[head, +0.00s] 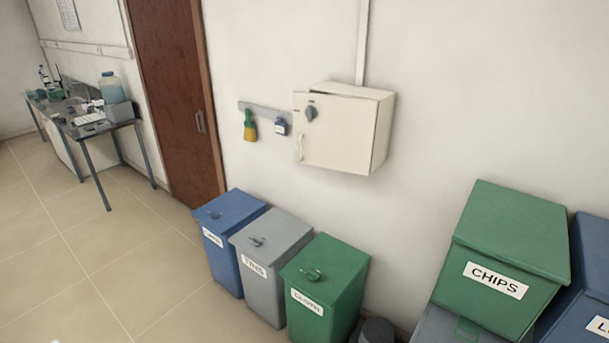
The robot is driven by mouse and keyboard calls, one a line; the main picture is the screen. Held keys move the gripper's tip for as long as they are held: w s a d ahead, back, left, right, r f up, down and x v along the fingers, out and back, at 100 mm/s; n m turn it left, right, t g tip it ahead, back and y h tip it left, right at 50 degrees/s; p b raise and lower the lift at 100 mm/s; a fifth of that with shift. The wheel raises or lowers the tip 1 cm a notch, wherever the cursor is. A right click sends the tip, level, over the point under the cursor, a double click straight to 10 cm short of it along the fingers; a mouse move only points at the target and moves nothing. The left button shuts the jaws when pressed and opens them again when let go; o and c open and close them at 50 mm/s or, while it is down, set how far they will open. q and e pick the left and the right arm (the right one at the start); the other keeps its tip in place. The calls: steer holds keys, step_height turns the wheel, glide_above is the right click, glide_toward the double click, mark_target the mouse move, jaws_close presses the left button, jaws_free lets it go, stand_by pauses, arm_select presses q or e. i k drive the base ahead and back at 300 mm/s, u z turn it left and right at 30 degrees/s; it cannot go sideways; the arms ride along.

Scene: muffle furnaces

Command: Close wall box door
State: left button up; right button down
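A cream wall box (382,130) is mounted on the white wall, right of the brown door. Its front door (345,140) has a dark round knob (311,113) at the upper left and a pale upright handle (300,148) at the left edge. The box door appears slightly ajar, with its left edge standing out from the box; the exact gap is hard to tell. The inside of the box is hidden. Neither of my grippers is in view.
Blue (227,212), grey (270,245) and green (327,270) lidded bins stand below the box along the wall. A green CHIPS bin (508,245) is stacked at the right. A rail (264,109) holds a yellow-green brush (249,127). The tiled floor (95,260) at left is clear.

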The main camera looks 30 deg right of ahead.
mark_target(340, 138)
steer(key=u, duration=0.15)
steer(key=k, duration=0.35)
steer(key=z, duration=0.85)
steer(key=i, duration=1.4)
steer(key=u, duration=0.65)
